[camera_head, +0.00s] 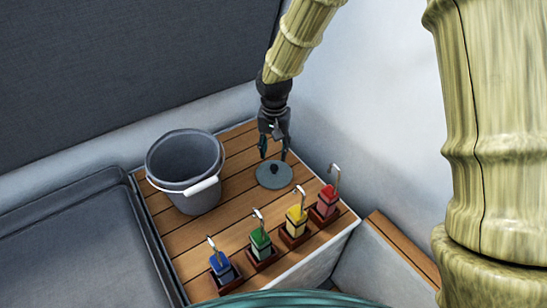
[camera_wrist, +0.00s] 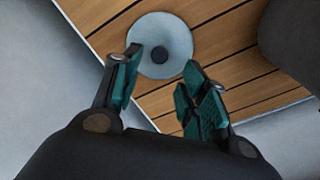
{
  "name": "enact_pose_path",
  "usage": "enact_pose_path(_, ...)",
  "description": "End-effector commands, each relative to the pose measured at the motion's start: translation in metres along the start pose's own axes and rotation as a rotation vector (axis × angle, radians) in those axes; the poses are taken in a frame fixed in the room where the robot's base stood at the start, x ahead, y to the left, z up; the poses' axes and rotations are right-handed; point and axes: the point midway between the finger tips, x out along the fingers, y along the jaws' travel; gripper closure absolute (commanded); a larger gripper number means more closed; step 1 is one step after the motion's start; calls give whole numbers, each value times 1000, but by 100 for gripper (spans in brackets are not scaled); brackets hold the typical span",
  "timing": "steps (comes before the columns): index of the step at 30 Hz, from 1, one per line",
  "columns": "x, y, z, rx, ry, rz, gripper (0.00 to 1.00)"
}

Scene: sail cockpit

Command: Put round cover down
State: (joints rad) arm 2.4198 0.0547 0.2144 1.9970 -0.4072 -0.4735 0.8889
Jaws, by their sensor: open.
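The round cover (camera_head: 273,175) is a grey-blue disc with a dark knob in its middle. It lies flat on the wooden slatted top, right of the bucket. In the wrist view the cover (camera_wrist: 147,38) shows beyond my fingertips, with its dark knob in plain sight. My gripper (camera_head: 274,153) is just above and behind the cover, pointing down at it. In the wrist view my gripper (camera_wrist: 160,68) has its teal-padded fingers spread apart with nothing between them.
A grey bucket (camera_head: 186,168) with a white handle grip stands left of the cover. Blue (camera_head: 222,267), green (camera_head: 260,242), yellow (camera_head: 296,221) and red (camera_head: 327,201) blocks with metal hooks line the front edge. A pale wall rises close behind and right.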

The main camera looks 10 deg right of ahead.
Motion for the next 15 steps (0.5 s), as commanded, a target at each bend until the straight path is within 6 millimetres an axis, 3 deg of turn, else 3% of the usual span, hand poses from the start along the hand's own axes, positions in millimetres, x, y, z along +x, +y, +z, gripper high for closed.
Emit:
enact_pose_path(6,-29,0,0,0,1,0,57)
enact_pose_path(15,-37,0,0,1,0,0,57)
